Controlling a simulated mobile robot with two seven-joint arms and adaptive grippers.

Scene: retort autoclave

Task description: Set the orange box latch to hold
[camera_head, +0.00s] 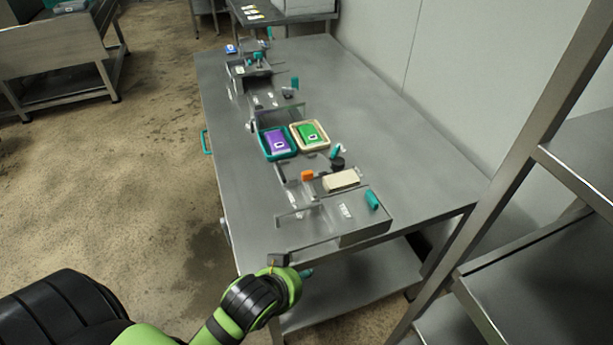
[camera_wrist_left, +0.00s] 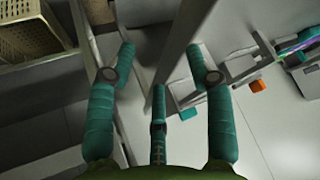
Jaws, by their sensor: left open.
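The small orange latch piece (camera_head: 307,175) is on a grey fixture near the front of the steel table. An orange block (camera_wrist_left: 258,85) also shows at the right of the left wrist view, beyond the fingers. Its setting is too small to read. My left gripper (camera_wrist_left: 160,60) has its teal fingers spread, with nothing held between them. In the head view my left wrist is at the table's near edge, in front of and apart from the orange piece. There, most of the fingers are hidden behind the wrist. My right gripper is in neither view.
The steel table (camera_head: 400,180) holds a purple pack (camera_head: 277,142) in a teal tray, a green pack (camera_head: 312,133) in a cream tray, a beige block (camera_head: 341,180) and a front fixture with a teal handle (camera_head: 372,200). A steel rack (camera_head: 540,230) stands right. The table's right side is bare.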

